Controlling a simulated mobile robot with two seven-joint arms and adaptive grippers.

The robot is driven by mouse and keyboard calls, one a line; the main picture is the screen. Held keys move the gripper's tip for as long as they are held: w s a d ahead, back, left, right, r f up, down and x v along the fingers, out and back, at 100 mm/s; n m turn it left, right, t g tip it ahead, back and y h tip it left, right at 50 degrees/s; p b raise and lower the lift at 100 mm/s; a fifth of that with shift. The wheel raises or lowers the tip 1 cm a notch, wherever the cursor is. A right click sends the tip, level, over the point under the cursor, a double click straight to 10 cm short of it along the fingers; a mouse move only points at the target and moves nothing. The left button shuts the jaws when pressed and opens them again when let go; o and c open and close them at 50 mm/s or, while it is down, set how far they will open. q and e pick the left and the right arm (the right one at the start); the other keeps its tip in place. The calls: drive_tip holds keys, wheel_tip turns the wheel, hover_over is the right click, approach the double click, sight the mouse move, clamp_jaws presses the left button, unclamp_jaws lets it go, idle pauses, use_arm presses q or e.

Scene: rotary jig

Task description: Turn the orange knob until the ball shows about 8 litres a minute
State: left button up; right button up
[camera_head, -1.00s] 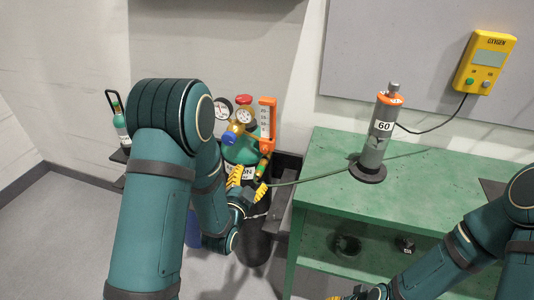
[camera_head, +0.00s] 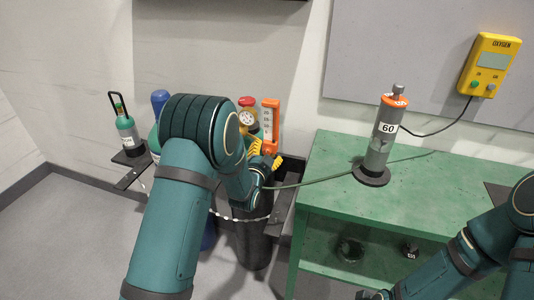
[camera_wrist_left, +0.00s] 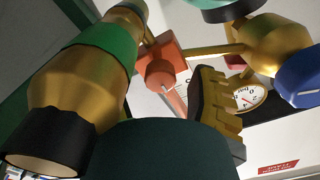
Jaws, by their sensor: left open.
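The orange flowmeter (camera_head: 270,118) stands upright by the cylinder regulator, with a white scale on its tube. I cannot make out the ball or its reading. The orange knob (camera_wrist_left: 160,73) shows in the left wrist view on an orange block, apart from the yellow ridged finger (camera_wrist_left: 217,108). My left gripper (camera_head: 267,157) is open just below the flowmeter, its yellow fingers close to the knob area. The knob is hard to see in the head view.
A hose (camera_head: 310,182) runs to the grey cylinder marked 60 (camera_head: 380,145) on the green bench (camera_head: 440,195). A yellow oxygen meter (camera_head: 490,65) hangs on the wall. A small bottle (camera_head: 126,132) stands left.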

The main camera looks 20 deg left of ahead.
use_arm(q)
drive_tip(key=shift+w, duration=0.1)
clamp_jaws()
idle(0.5)
drive_tip(key=n, duration=0.3)
drive_tip(key=shift+r+n, duration=0.1)
drive_tip(key=shift+n, duration=0.3)
drive_tip(key=n, duration=0.4)
drive_tip(key=shift+n, duration=0.3)
drive_tip(key=n, duration=0.4)
drive_tip(key=shift+a+n, duration=0.1)
drive_tip(key=shift+n, duration=0.2)
drive_tip(key=shift+r+n, duration=0.1)
drive_tip(key=shift+n, duration=2)
drive_tip(key=shift+w, duration=0.1)
